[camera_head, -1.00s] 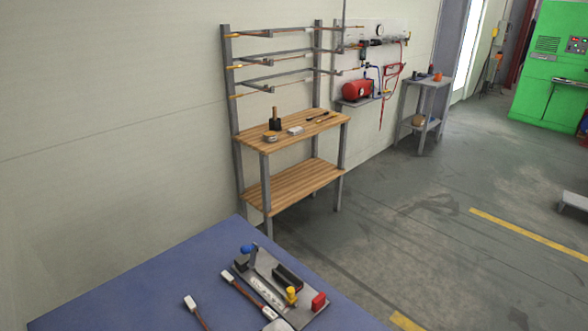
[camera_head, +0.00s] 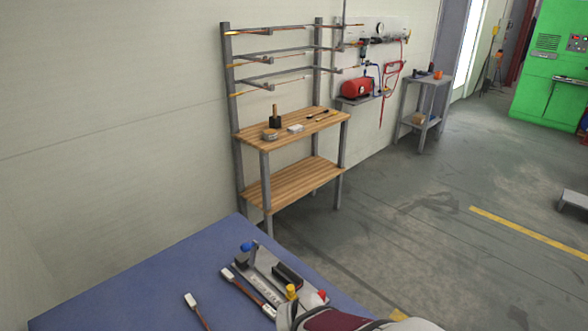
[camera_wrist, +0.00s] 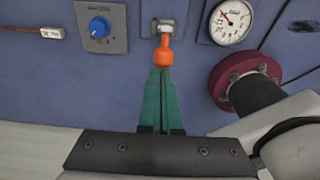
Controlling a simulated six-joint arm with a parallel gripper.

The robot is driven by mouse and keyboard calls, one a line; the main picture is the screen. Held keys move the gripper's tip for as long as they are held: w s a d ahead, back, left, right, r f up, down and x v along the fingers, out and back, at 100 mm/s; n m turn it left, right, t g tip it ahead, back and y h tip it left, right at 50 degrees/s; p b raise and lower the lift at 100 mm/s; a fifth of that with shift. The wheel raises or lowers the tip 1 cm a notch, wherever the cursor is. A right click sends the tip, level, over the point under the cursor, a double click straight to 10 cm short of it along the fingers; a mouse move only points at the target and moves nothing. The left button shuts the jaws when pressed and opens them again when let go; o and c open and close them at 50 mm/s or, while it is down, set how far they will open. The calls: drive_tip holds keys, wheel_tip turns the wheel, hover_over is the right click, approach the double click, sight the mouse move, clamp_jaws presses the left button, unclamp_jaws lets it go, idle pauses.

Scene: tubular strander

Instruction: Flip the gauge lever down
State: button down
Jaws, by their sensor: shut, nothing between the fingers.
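The lever (camera_wrist: 166,42) has an orange grip and a metal pivot on a small grey plate, at the top middle of the wrist view. Its grip points down in the picture, toward my fingers. In the head view, part of my arm shows at the bottom edge, and the gripper and lever are not visible.
A blue knob (camera_wrist: 98,27) on a grey plate is left of the lever, with a white-tagged cable (camera_wrist: 50,32) farther left. In the head view, a blue table (camera_head: 150,285) holds a fixture (camera_head: 262,262) and cables. A wooden bench (camera_head: 290,128) stands behind.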

drive_tip(key=shift+w+d, duration=0.1)
drive_tip(key=shift+w+d+r+g+y, duration=0.1)
drive_tip(key=shift+w+d+g+y, duration=0.1)
drive_tip(key=shift+d+g+y, duration=0.1)
drive_tip(key=shift+w+d+r, duration=0.1)
drive_tip(key=shift+w+d, duration=0.25)
drive_tip(key=shift+w, duration=0.1)
drive_tip(key=w+d+f, duration=0.1)
drive_tip(key=w+d, duration=0.1)
drive_tip(key=w+d+f, duration=0.2)
drive_tip(key=w+d, duration=0.1)
drive_tip(key=w+d+f, duration=0.1)
drive_tip(key=w+d, duration=0.2)
drive_tip(key=shift+w+d+f, duration=0.1)
drive_tip(key=shift+d+f, duration=0.05)
drive_tip(key=shift+f, duration=0.25)
drive_tip(key=shift+w+d+f+g+y, duration=0.2)
drive_tip(key=shift+w+d+f, duration=0.1)
drive_tip(key=shift+f, duration=0.35)
drive_tip(key=shift+w+d+f+g+y, duration=0.2)
drive_tip(key=shift+w+d+f, duration=0.1)
drive_tip(key=shift+f, duration=0.3)
